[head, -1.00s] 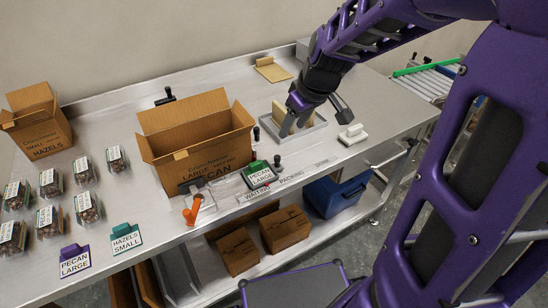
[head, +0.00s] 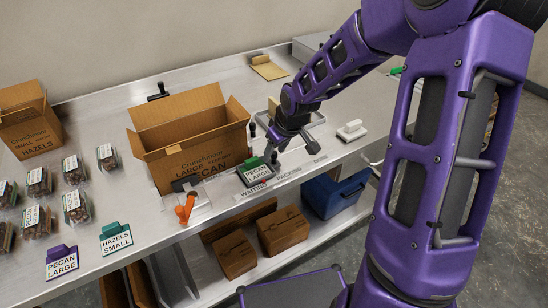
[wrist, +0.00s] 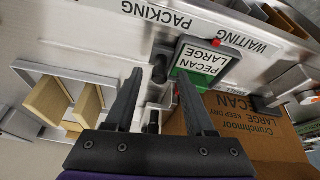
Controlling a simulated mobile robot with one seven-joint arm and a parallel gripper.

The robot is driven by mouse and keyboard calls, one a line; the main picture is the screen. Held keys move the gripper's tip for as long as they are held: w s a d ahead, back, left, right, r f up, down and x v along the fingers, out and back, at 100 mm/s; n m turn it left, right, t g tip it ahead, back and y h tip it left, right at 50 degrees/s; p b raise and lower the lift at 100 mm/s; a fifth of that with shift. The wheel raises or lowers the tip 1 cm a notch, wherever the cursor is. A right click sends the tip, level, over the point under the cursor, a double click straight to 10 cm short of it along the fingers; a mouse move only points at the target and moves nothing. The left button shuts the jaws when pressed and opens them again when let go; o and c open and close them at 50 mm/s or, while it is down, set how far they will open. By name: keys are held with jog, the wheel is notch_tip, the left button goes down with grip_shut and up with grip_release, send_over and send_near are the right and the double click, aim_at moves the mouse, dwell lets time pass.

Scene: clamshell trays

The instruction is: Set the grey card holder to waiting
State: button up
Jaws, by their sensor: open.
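The grey card holder (head: 270,180) sits at the bench's front edge with a green-topped PECAN LARGE card (head: 256,173) in it. It also shows in the wrist view (wrist: 240,66). Its red pointer (wrist: 217,42) is at the end of the WAITING label (wrist: 250,41) nearest the PACKING label (wrist: 168,16). A dark knob (wrist: 163,60) stands at the holder's PACKING side. My gripper (head: 275,158) is open, pointing down at the knob. In the wrist view, the knob shows between my fingertips (wrist: 162,76); I cannot tell whether they touch it.
The large pecan carton (head: 190,137) stands close left of the holder. An orange lever (head: 184,208) is at the front edge. A grey tray (wrist: 33,72) with tan blocks lies on the other side of my gripper. A white-handled tool (head: 351,131) lies farther right.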

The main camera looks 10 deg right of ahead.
jog(key=shift+w+a+f, duration=0.1)
jog(key=shift+w+f, duration=0.15)
jog(key=shift+f, duration=0.45)
grip_shut()
dwell(1.0)
